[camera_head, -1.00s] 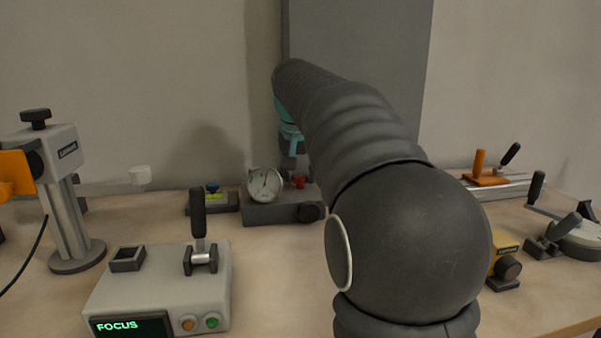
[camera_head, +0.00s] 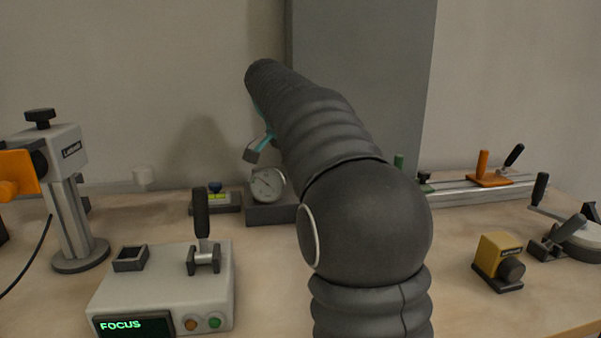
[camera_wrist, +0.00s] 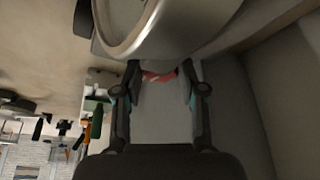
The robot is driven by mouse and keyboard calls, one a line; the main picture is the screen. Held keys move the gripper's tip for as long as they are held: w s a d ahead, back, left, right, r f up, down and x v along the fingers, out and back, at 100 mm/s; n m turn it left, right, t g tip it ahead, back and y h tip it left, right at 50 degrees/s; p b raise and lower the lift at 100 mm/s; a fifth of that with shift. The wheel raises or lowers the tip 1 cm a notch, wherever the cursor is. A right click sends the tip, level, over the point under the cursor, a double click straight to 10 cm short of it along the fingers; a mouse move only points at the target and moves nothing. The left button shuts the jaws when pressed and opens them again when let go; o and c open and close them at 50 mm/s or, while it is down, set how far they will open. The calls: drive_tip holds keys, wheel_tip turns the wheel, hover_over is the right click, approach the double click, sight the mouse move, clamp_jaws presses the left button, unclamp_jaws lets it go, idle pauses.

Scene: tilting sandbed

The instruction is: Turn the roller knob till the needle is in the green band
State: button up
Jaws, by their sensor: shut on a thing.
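The dial gauge (camera_head: 267,184) has a round pale face and a thin dark needle, and sits on a dark grey box (camera_head: 270,213) at the back of the table. The needle's exact reading and any green band are too small to make out. My gripper (camera_head: 258,148) is near the top of the gauge in the head view, mostly hidden by my arm. In the wrist view, my gripper's two fingers (camera_wrist: 161,70) stand on either side of a red knob (camera_wrist: 158,76). A large grey round rim stands close above them. The box's right side is hidden behind my arm.
A grey device with a FOCUS display (camera_head: 160,290) and upright lever stands front left. A stand with an orange part (camera_head: 68,190) is at far left. A yellow block (camera_head: 497,257) and a rail with an orange slider (camera_head: 490,179) are at right.

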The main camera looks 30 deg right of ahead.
drive_tip(key=shift+f, duration=0.1)
idle(0.4)
drive_tip(key=o, duration=1.1)
drive_tip(key=shift+o, duration=0.2)
drive_tip(key=shift+r, duration=0.2)
drive_tip(key=v, duration=0.7)
drive_tip(key=shift+r, duration=0.1)
